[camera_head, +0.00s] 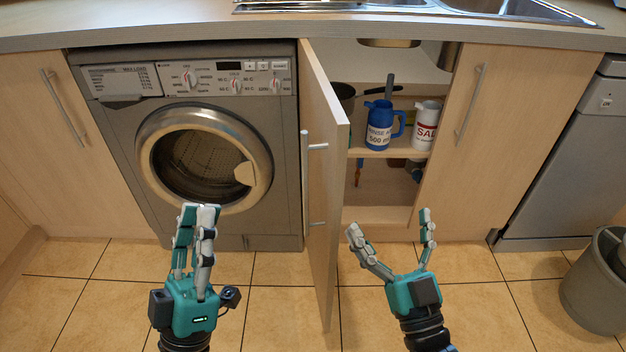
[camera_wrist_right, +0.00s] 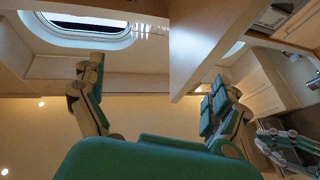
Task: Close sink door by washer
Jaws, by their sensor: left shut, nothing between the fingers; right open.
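The sink door (camera_head: 322,165) by the washer (camera_head: 200,140) stands wide open, edge toward me, with a bar handle (camera_head: 305,165) on its left face. My left gripper (camera_head: 201,208) is shut and empty in front of the washer, left of the door and apart from it. My right gripper (camera_head: 388,222) is open and empty, right of the door, in front of the open cabinet. In the right wrist view, its fingers (camera_wrist_right: 155,85) are spread with nothing between them; a wooden panel (camera_wrist_right: 207,45) shows beyond, and I cannot tell if it is the door.
Inside the cabinet are a blue jug (camera_head: 379,128), a white container (camera_head: 425,125) and a dark pan (camera_head: 343,95). A closed door (camera_head: 485,110) is to the right. A grey bin (camera_head: 592,285) stands at the far right. The tiled floor (camera_head: 270,300) is otherwise clear.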

